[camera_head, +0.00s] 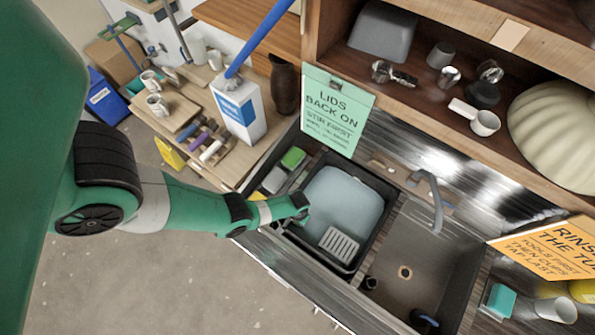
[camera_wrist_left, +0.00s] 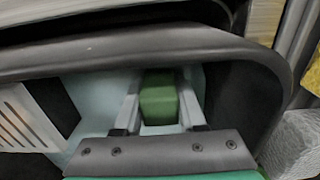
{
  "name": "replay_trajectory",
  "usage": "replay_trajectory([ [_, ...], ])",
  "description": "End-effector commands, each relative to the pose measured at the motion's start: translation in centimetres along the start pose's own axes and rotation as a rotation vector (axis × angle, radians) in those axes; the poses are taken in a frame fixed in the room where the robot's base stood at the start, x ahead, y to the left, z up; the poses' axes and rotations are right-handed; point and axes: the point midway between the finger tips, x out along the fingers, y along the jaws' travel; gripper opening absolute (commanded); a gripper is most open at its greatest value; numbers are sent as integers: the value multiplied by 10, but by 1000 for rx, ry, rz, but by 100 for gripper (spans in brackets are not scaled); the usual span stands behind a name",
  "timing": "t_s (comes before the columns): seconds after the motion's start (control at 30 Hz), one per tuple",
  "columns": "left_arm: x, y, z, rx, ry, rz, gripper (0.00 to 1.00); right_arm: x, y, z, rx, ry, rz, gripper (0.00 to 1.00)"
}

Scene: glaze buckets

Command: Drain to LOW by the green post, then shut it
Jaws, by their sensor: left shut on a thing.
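A black tub (camera_head: 283,238) holding pale blue liquid (camera_head: 345,195) sits at the left of the sink. A light slotted grille (camera_head: 338,243) lies at its near side and shows at the left of the left wrist view (camera_wrist_left: 18,118). My left gripper (camera_head: 303,212) reaches over the tub's left side. In the left wrist view my left gripper (camera_wrist_left: 160,98) is shut on a green block-shaped piece (camera_wrist_left: 159,104), which may be the green post. Its lower part is hidden. I see no LOW mark. My right gripper is not in view.
The empty sink basin (camera_head: 415,250) with a drain hole and a faucet (camera_head: 430,195) lies to the right. A green sign (camera_head: 337,108) hangs behind the tub. A green-topped item (camera_head: 293,157) stands at its left. An orange sign (camera_head: 550,250) is at right.

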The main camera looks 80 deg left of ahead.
Motion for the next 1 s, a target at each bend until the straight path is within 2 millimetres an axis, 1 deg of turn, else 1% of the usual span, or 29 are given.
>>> replay_trajectory([
  [0.1,-18,0,0,0,0,0,0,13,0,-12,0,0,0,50],
  [0.23,-36,0,0,0,0,0,0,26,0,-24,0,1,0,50],
  [0.53,-34,0,0,0,0,0,0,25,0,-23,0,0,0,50],
  [0.57,-34,0,0,0,0,0,41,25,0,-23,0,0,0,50],
  [0.7,-34,0,0,0,0,0,67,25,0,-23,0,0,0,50],
  [0.73,-34,0,0,0,0,0,70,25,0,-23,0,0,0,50],
  [1.0,-34,0,0,0,0,0,70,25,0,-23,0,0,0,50],
])
